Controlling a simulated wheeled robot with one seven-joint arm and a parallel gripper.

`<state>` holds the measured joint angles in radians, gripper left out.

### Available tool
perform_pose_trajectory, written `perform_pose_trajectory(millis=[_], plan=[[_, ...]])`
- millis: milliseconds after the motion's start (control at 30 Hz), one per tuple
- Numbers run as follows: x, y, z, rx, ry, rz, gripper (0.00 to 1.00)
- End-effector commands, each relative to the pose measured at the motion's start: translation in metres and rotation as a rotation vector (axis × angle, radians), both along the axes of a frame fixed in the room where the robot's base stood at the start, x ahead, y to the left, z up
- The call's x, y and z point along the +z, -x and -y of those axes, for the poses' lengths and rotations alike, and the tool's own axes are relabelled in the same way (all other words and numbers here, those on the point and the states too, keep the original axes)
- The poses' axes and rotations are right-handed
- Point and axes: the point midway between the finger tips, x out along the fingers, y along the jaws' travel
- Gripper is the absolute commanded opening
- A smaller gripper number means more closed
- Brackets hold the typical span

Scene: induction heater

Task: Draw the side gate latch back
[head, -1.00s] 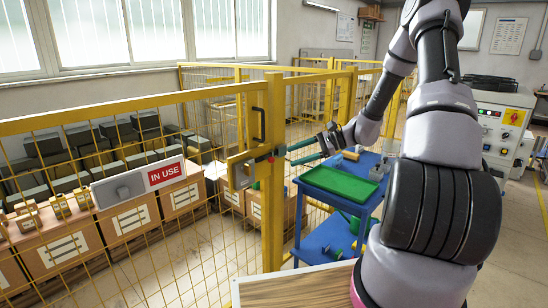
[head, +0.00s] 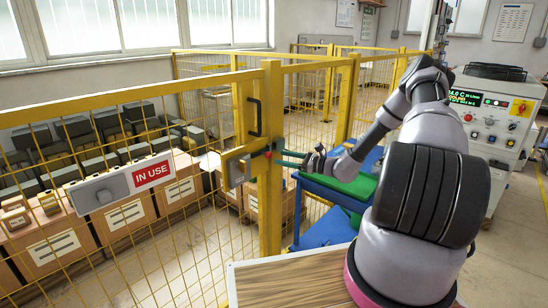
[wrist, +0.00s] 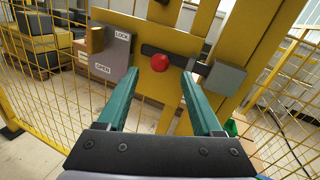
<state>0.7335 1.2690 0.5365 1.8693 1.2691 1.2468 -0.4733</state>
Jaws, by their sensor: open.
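The side gate latch is a dark bar (wrist: 181,58) on the yellow gate frame, with a red knob (wrist: 160,63) on it. The bar's right end meets a grey block (wrist: 226,78). A grey plate (wrist: 111,53) marked LOCK and OPEN sits left of the knob. My gripper (wrist: 160,74) is open, its teal fingers on either side of the knob with gaps to both. Whether the fingertips reach past the knob is hard to tell. In the head view, my gripper (head: 276,158) is at the latch, right of the small red knob (head: 268,154).
Yellow mesh fence (head: 130,105) with an IN USE sign (head: 153,174) runs left. Boxes (head: 125,216) stand behind it. A blue trolley with a green tray (head: 357,187) is under my arm. A wooden-topped table (head: 290,283) is in front; the heater cabinet (head: 490,125) is right.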

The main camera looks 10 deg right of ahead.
Motion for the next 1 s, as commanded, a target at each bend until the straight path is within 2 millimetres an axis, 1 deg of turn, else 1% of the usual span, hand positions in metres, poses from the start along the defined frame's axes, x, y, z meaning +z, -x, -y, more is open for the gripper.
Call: perform_pose_trajectory(millis=[33, 100, 233, 400, 633, 667, 700, 767, 800, 833, 1000], plan=[[0.000, -0.006, -0.008, 0.001, -0.001, 0.000, 0.67], [0.000, -0.012, -0.018, 0.001, -0.001, 0.000, 0.67], [0.000, -0.022, -0.030, 0.000, -0.001, 0.001, 0.67], [0.000, -0.027, -0.037, 0.000, 0.001, -0.001, 0.67], [0.000, -0.027, -0.037, 0.000, 0.001, -0.001, 0.67], [0.000, -0.027, -0.037, 0.000, 0.001, -0.001, 0.63], [0.000, -0.027, -0.037, 0.000, 0.001, -0.001, 0.48], [0.000, -0.027, -0.037, 0.000, 0.001, -0.001, 0.25], [0.000, -0.027, -0.037, 0.000, 0.001, -0.001, 0.10], [0.000, -0.027, -0.037, 0.000, 0.001, -0.001, 0.00], [0.000, -0.027, -0.037, 0.000, 0.001, -0.001, 0.00]])
